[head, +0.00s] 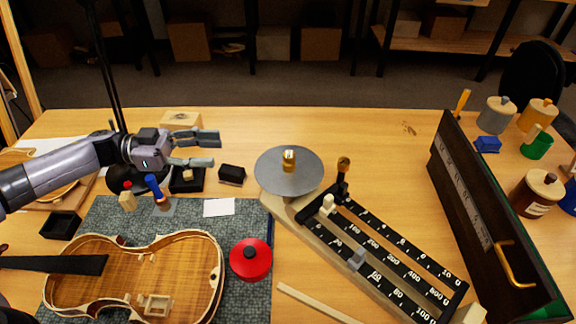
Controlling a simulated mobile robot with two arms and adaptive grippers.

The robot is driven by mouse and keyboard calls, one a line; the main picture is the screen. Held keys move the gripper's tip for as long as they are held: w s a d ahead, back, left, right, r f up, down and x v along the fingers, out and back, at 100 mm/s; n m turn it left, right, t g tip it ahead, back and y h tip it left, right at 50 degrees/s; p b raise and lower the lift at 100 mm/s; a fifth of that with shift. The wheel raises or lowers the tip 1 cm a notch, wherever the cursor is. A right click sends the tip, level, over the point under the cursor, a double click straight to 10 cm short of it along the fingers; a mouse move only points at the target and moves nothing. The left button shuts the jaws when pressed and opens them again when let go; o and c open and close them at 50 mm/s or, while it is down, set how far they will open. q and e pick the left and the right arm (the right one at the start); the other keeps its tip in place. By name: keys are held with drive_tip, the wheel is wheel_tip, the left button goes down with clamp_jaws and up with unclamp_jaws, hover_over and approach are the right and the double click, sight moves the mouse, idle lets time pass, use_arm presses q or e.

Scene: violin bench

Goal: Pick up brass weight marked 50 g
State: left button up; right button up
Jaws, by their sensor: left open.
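A small brass weight (289,161) stands upright on the round grey pan (270,178) of the balance scale. Its marking is too small to read. My left gripper (213,150) comes in from the left with its fingers apart and pointing right, and nothing is between them. It is to the left of the pan, clear of the weight. My right gripper does not show.
The scale's beams (385,250) with black number strips run to the lower right. A long dark case (475,190) stands at right. A violin body (190,260) and a red round pot (250,260) lie on the grey mat. Several jars stand at far right.

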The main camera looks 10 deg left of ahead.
use_arm(q)
drive_tip(key=p, duration=0.3)
approach(289, 154)
drive_tip(key=d, duration=0.4)
drive_tip(key=shift+w+r, duration=0.4)
drive_tip(key=shift+w+d+f+p, duration=0.15)
drive_tip(key=shift+d+p, duration=0.05)
drive_tip(key=shift+d, duration=0.8)
drive_tip(key=shift+w+d+f+p, duration=0.15)
drive_tip(key=shift+d, duration=0.85)
drive_tip(key=shift+w+d+f+p, duration=0.15)
drive_tip(key=shift+w+d+p, duration=0.05)
drive_tip(key=shift+d, duration=0.8)
clamp_jaws()
